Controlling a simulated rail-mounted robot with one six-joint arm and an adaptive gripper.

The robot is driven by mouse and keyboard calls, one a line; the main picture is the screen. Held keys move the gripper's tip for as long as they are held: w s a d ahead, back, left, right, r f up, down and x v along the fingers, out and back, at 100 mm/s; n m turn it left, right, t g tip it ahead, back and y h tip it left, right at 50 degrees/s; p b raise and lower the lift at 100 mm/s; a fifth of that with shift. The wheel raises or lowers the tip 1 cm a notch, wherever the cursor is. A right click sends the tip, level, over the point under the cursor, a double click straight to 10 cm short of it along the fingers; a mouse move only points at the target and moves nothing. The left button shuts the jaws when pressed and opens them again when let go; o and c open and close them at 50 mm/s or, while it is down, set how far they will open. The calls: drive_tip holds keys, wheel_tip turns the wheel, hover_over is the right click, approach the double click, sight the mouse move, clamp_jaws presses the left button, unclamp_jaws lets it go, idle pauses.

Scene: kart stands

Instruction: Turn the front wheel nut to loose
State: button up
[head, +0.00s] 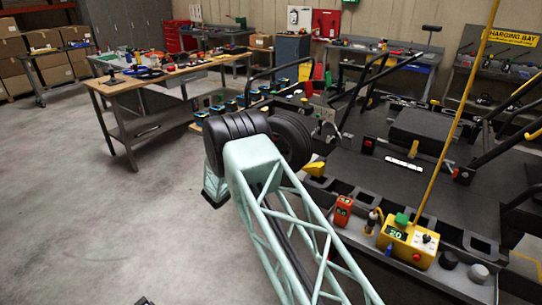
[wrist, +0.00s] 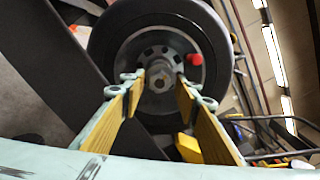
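The front wheel (wrist: 112,50) fills the upper middle of the wrist view, with a black tyre and a grey rim. Its wheel nut (wrist: 159,82) is a grey metal piece at the hub centre. My gripper (wrist: 160,88) has two yellow-padded fingers, spread apart with the nut showing between their tips. A gap shows on each side of the nut; whether the tips reach over it in depth is hard to tell. In the head view a dark tyre (head: 292,142) shows beyond my green lattice arm, and my gripper is hidden there.
A red knob (wrist: 195,59) stands on the wheel face right of the nut. In the head view, a yellow box reading 20 (head: 408,246) and a red device (head: 343,211) sit on the kart stand's near ledge. A workbench (head: 128,84) stands at left; the floor there is clear.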

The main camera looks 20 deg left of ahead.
drive_tip(key=shift+f, duration=0.1)
drive_tip(key=v, duration=0.8)
idle(0.5)
idle(0.5)
